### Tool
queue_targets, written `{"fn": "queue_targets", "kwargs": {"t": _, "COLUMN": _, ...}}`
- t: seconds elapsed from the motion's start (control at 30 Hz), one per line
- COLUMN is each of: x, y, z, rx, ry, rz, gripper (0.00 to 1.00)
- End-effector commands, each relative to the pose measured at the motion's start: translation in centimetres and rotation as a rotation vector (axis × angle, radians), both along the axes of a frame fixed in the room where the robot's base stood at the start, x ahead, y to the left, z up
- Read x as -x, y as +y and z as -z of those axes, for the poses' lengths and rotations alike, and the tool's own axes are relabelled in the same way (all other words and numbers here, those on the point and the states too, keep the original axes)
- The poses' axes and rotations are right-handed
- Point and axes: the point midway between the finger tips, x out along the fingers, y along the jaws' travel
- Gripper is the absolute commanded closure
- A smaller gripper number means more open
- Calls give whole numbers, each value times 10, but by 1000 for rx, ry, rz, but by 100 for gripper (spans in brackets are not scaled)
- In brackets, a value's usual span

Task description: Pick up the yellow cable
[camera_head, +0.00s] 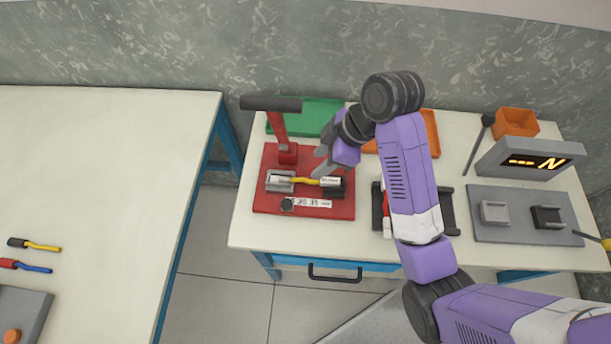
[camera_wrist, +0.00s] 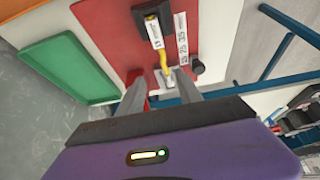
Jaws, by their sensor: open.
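A yellow cable (camera_head: 307,180) lies across a red fixture (camera_head: 263,200) on the right-hand table. Its left end sits at a grey block (camera_head: 280,183) and its right end at a black block (camera_head: 336,188). My gripper (camera_head: 321,164) is open above the fixture, close to the cable; the exact gap is unclear. In the wrist view, the cable (camera_wrist: 162,58) runs from the black block (camera_wrist: 148,24) toward my open fingers (camera_wrist: 168,92), which partly hide the fixture. Another yellow cable with a black end (camera_head: 42,246) lies on the left table.
A red post with a dark handle (camera_head: 270,104) rises at the fixture's back left. A green tray (camera_head: 318,112) lies behind it. A dark holder (camera_head: 447,212), a grey board with blocks (camera_head: 518,228) and a display (camera_head: 530,160) stand to the right.

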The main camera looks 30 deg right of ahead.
Motion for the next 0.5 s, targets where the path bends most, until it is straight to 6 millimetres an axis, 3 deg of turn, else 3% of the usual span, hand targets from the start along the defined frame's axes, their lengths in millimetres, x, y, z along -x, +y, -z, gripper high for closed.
{"fn": "queue_targets", "kwargs": {"t": 0.13, "x": 6, "y": -1, "z": 0, "rx": 6, "ry": 33, "rz": -48, "gripper": 58}}
{"fn": "queue_targets", "kwargs": {"t": 0.5, "x": 1, "y": 8, "z": 24, "rx": 6, "ry": 35, "rz": -48, "gripper": 58}}
